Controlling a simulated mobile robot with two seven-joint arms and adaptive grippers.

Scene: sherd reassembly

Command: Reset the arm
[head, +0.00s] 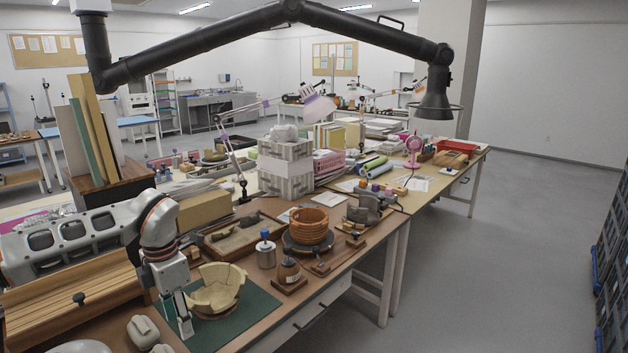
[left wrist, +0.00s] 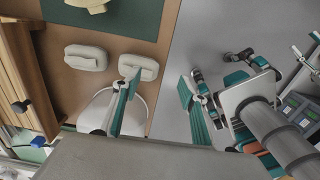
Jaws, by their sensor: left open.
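My left gripper (head: 178,315) is open, pointing down over the front left of the bench, with nothing visible between its fingers. Its two teal-padded fingers (left wrist: 158,95) stand apart in the left wrist view. A pale, bowl-shaped vessel with a jagged rim (head: 215,303) stands on a dark green mat (head: 258,312), just right of the gripper in the head view. I cannot tell whether they touch. Part of the mat (left wrist: 130,17) and the vessel's pale edge (left wrist: 92,4) show at the top of the left wrist view. My right gripper does not clearly show.
Pale rounded blocks (head: 142,331) lie at the bench's front left. A slatted wooden box (head: 70,297) stands beside the arm. A metal canister (head: 266,256), a wooden stand (head: 289,277) and a coiled clay pot (head: 308,226) stand behind the mat. Open floor (head: 440,300) lies right.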

